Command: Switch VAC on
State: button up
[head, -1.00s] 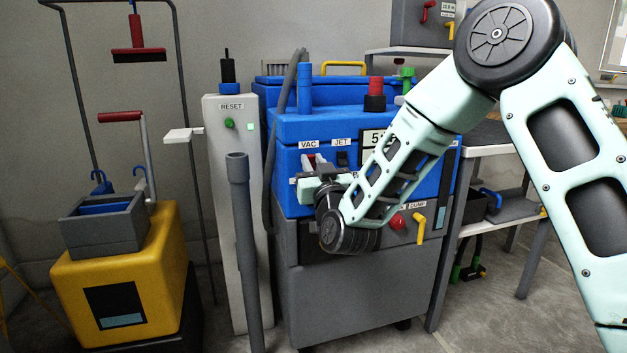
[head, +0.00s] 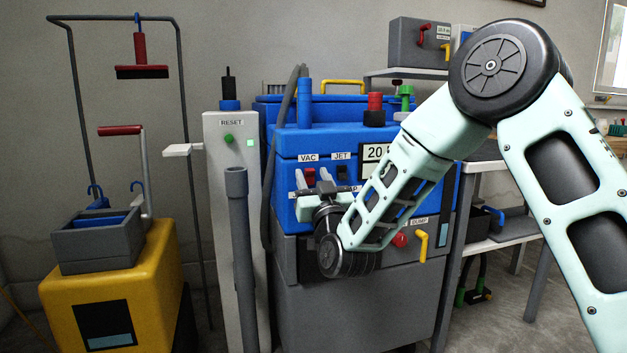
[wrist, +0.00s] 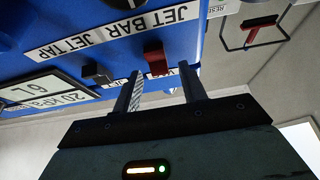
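The blue machine (head: 375,215) has a VAC label (head: 308,158) above a small red switch (head: 310,175). In the upside-down wrist view, the red switch (wrist: 155,58) shows just beyond my fingertips, roughly between them. My gripper (wrist: 160,77) is open, with its two fingers apart and nothing held. In the head view my gripper (head: 313,186) is in front of the switch panel, just below the red switch. I cannot tell whether the fingers touch it. The display (head: 372,152) is partly hidden by my arm; in the wrist view the display (wrist: 45,93) reads 20 kPa.
A black JET switch (head: 342,172) is just right of the red one. A grey post (head: 238,260) and a white RESET column (head: 232,185) stand at left. A red button (head: 400,239) and yellow handle (head: 420,241) are lower right.

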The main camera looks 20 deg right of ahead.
jog(key=b+v, duration=1.3)
jog(key=v, duration=0.4)
jog(key=shift+s, duration=0.2)
